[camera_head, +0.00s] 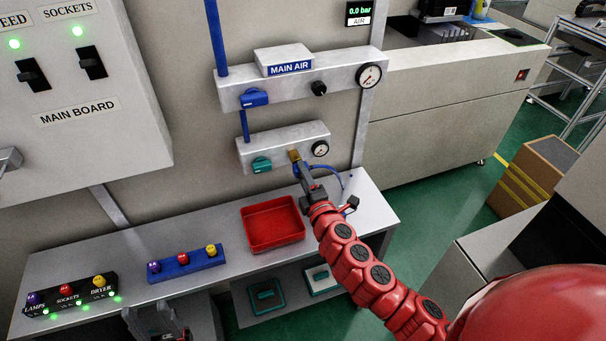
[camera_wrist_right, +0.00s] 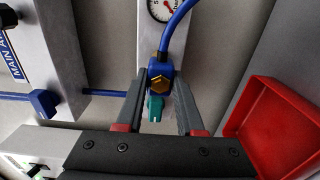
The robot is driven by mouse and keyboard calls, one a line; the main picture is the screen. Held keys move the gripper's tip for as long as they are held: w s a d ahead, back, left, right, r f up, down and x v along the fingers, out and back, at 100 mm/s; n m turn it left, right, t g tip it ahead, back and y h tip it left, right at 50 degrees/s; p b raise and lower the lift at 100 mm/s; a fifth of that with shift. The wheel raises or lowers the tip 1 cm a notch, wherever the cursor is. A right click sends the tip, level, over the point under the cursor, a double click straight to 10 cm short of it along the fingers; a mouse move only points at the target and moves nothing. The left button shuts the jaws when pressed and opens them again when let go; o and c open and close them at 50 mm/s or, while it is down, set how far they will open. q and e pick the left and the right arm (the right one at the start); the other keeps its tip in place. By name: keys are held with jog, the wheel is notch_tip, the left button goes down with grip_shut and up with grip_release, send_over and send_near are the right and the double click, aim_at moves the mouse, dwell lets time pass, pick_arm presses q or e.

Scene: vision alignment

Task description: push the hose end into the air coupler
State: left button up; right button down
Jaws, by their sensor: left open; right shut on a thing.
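The air coupler (camera_head: 294,155) is a brass fitting at the lower edge of the small grey air block (camera_head: 270,147) on the wall. My right gripper (camera_head: 305,180) is just below it, shut on the blue hose end (camera_wrist_right: 160,72). In the right wrist view the hose end sits between the two fingertips, with a brass hexagonal part facing the camera. The blue hose (camera_head: 338,172) loops away to the right. I cannot tell whether the hose end touches the coupler. My left gripper (camera_head: 158,324) is open, low at the picture's bottom edge.
The block carries a teal valve handle (camera_head: 261,164) and a gauge (camera_head: 320,149). The main air block (camera_head: 300,82) is above; the air display (camera_head: 360,12) reads 0.0 bar. A red tray (camera_head: 272,242) and button boxes (camera_head: 186,264) (camera_head: 72,295) stand on the bench.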

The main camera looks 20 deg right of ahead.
jog(key=shift+w, duration=0.4)
dwell(0.5)
jog(key=shift+c, duration=2.3)
grip_release()
jog(key=s+p, duration=0.1)
jog(key=s, duration=1.6)
jog(key=shift+s+d, duration=0.15)
jog(key=shift+d, duration=0.15)
